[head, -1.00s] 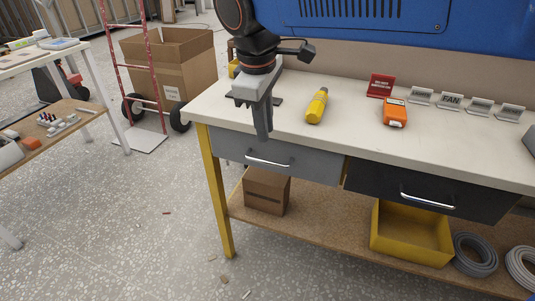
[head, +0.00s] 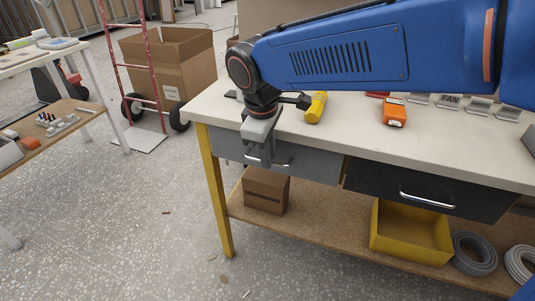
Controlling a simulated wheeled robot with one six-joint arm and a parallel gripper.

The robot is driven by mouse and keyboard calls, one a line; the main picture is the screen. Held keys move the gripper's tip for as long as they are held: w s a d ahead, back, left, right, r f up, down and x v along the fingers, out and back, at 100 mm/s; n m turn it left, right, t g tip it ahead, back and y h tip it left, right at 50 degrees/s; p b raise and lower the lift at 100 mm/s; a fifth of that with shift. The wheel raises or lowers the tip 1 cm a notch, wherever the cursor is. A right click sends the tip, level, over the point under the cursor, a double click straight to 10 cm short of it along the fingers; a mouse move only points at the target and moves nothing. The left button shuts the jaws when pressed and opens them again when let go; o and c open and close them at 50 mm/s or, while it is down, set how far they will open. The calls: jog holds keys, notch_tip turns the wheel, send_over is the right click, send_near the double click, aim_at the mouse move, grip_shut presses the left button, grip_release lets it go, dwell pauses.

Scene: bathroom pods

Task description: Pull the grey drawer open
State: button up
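The grey drawer (head: 317,165) is under the left part of the white-topped workbench, and its front looks flush with the bench.
A dark drawer (head: 400,190) sits to the right. On the bench top are a yellow bottle-shaped item (head: 316,107) and an orange meter (head: 394,112). Below are a cardboard box (head: 266,190) and a yellow bin (head: 410,234).

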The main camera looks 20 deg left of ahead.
grip_shut()
dwell(1.3)
